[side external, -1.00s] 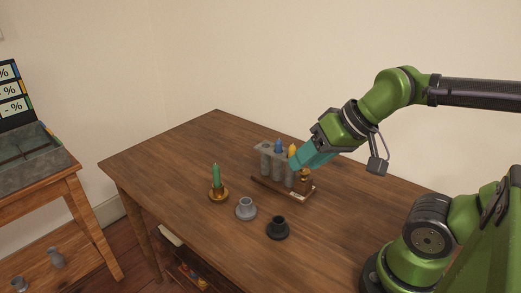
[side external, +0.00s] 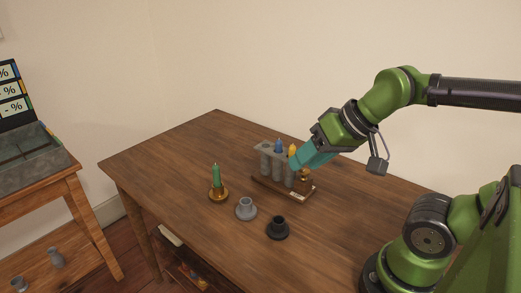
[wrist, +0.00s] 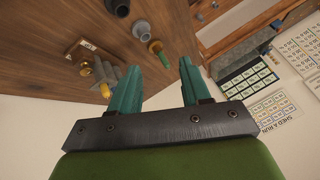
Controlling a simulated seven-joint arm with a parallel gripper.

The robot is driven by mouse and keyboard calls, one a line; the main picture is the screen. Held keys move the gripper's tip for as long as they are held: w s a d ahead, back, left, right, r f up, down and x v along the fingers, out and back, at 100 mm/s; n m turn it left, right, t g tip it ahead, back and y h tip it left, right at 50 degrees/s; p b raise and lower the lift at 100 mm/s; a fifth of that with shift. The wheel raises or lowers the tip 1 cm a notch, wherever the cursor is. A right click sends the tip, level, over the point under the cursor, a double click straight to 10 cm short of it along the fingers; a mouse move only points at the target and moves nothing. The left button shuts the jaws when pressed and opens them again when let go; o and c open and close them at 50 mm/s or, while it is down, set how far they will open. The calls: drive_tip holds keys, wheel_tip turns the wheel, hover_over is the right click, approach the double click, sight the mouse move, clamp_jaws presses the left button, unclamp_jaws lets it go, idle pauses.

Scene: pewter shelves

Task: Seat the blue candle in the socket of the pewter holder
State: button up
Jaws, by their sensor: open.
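The blue candle (side external: 278,146) stands upright in a grey tube of the rack (side external: 265,161), left of a yellow candle (side external: 292,151). The pewter holder (side external: 246,209) stands on the table in front of the rack, its socket empty; it also shows in the wrist view (wrist: 141,30). My gripper (side external: 304,160) is just right of the yellow candle, above the rack's right end, its teal fingers pointing down and left. In the wrist view the fingers (wrist: 160,64) are apart with nothing held between them.
A green candle (side external: 216,176) stands in a brass holder (side external: 219,195) left of the pewter one. A black holder (side external: 277,229) is to its right. A small brass-coloured piece (side external: 304,174) sits at the rack's right end. The table's far left is clear.

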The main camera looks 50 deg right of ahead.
drive_tip(key=shift+o, duration=0.5)
wheel_tip(320, 180, up, 3)
drive_tip(key=m+g+h, duration=0.2)
drive_tip(key=m+g, duration=0.1)
drive_tip(key=m, duration=2.9)
hover_over(279, 140)
drive_tip(key=s, duration=0.7)
drive_tip(key=x, duration=1.1)
drive_tip(key=w+x, duration=0.1)
drive_tip(key=x, duration=0.4)
drive_tip(key=shift+w+f, duration=0.1)
drive_tip(key=shift+f, duration=0.05)
